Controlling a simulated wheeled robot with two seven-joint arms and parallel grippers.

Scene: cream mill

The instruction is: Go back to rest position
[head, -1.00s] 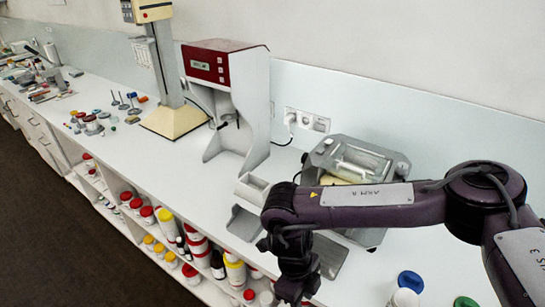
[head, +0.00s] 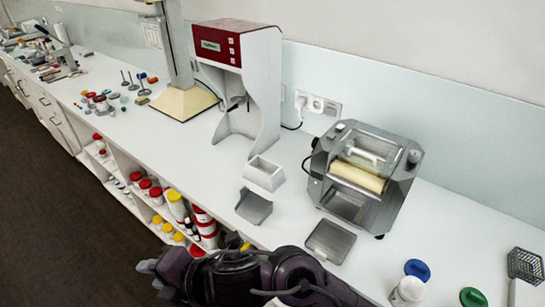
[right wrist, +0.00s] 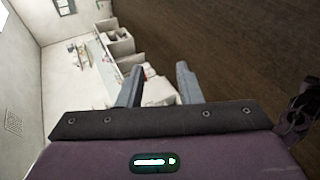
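My right arm comes in along the bottom edge of the head view, low in front of the counter (head: 290,225). My right gripper (head: 152,278) is at its left end, near the shelves' lower front and clear of the counter top. In the right wrist view its two fingers (right wrist: 158,88) stand apart with nothing between them, so it is open and empty. Beyond the fingers that view shows the dark floor, a pale wall and distant furniture. My left gripper and arm are not in view.
On the counter stand a roller mill (head: 362,178), a red-topped white machine (head: 240,85), a white tray (head: 264,174), a grey scoop (head: 254,206) and a flat grey tray (head: 331,242). Jars with blue (head: 417,269) and green lids sit at right. Shelves (head: 125,205) hold containers. Dark floor (head: 60,230) is clear.

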